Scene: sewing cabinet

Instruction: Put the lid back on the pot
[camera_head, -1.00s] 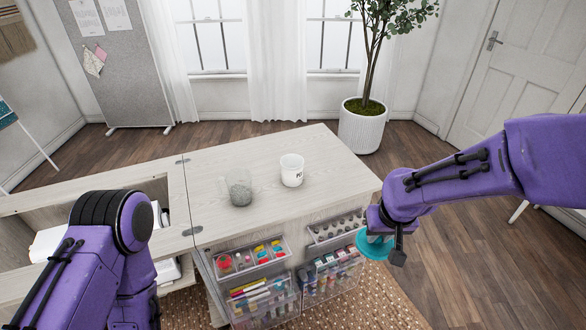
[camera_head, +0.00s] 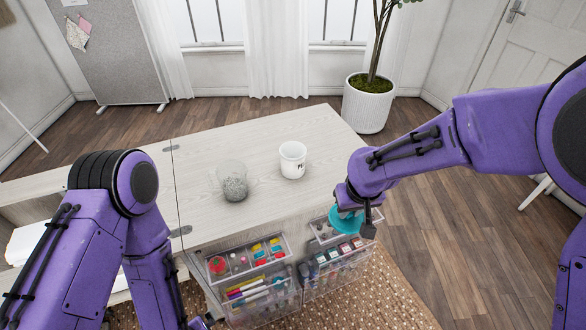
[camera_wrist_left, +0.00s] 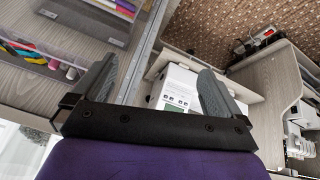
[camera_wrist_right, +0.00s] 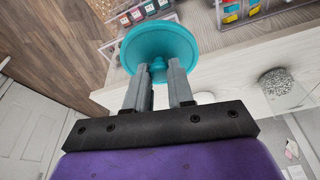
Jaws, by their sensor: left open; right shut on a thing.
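The white pot (camera_head: 292,160) with dark lettering stands upright and open on the wooden cabinet top (camera_head: 262,135). My right gripper (camera_head: 353,205) is shut on the teal round lid (camera_head: 345,222), off the cabinet's front right edge and to the right of the pot. In the right wrist view the lid (camera_wrist_right: 158,45) sits at the fingertips, with the fingers (camera_wrist_right: 160,72) closed on its knob. In the left wrist view my left gripper (camera_wrist_left: 155,80) is open and empty. In the head view the left hand is mostly hidden behind its own arm.
A clear glass (camera_head: 233,182) with grey speckled contents stands left of the pot. Clear drawers (camera_head: 255,290) with sewing supplies stick out below the cabinet's front edge. A potted plant (camera_head: 368,105) stands behind on the floor.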

